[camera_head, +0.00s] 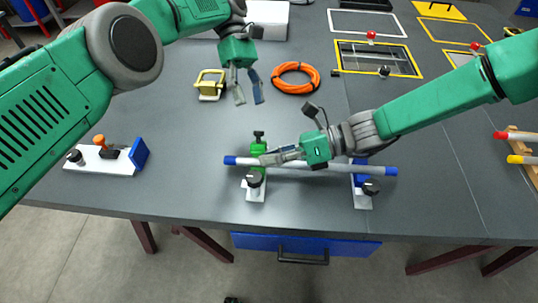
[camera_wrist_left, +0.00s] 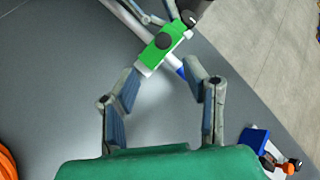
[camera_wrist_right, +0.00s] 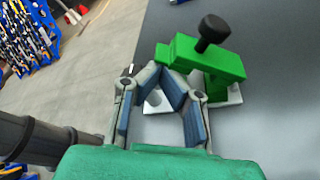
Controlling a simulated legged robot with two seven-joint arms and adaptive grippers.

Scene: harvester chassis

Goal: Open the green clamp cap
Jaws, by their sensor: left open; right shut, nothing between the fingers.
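The green clamp (camera_head: 257,147) stands on a white base, around or beside a grey pipe (camera_head: 325,167) with blue ends, left of the table's middle. In the right wrist view, its green cap (camera_wrist_right: 225,62) lies across the top with a black knob (camera_wrist_right: 213,32) standing up. My right gripper (camera_head: 270,158) is shut and empty, its fingertips close beside the clamp; I cannot tell whether they touch. My left gripper (camera_head: 247,99) is open and empty behind the clamp, above the table. The left wrist view shows the clamp's green top (camera_wrist_left: 163,47) beyond its spread fingers.
A blue clamp (camera_head: 361,178) stands at the pipe's right part. An orange cable coil (camera_head: 295,65) and a yellow-framed part (camera_head: 210,83) lie behind. A white fixture with an orange handle (camera_head: 101,142) sits at the left. The table's front edge is near the clamp.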

